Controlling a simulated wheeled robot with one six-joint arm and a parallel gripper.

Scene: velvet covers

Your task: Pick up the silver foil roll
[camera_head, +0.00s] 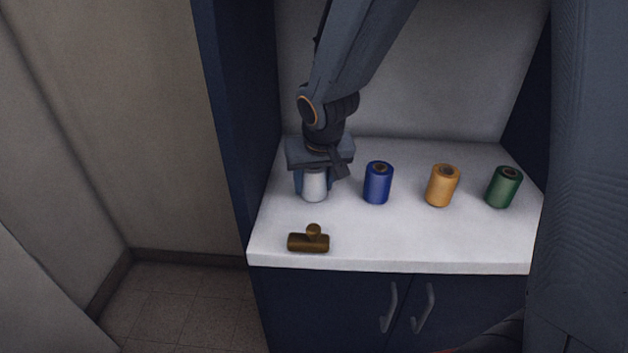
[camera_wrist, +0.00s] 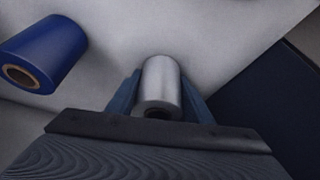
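The silver foil roll (camera_head: 314,186) stands upright at the left end of the row of rolls on the white counter. My gripper (camera_head: 315,184) points down over it, with one finger on each side. In the wrist view the silver roll (camera_wrist: 160,84) sits between the two blue-grey fingers (camera_wrist: 160,92), its dark core hole facing the camera. The fingers lie very close to its sides. I cannot tell whether they touch it. Its base appears to be on the counter; the gripper body hides its top in the head view.
A blue roll (camera_head: 378,183) stands just right of my gripper and also shows in the wrist view (camera_wrist: 42,52). An orange roll (camera_head: 441,187) and a green roll (camera_head: 503,188) stand farther right. A brown stamp-like object (camera_head: 308,241) lies near the counter's (camera_head: 400,240) front edge. A dark cabinet wall (camera_head: 232,110) rises at left.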

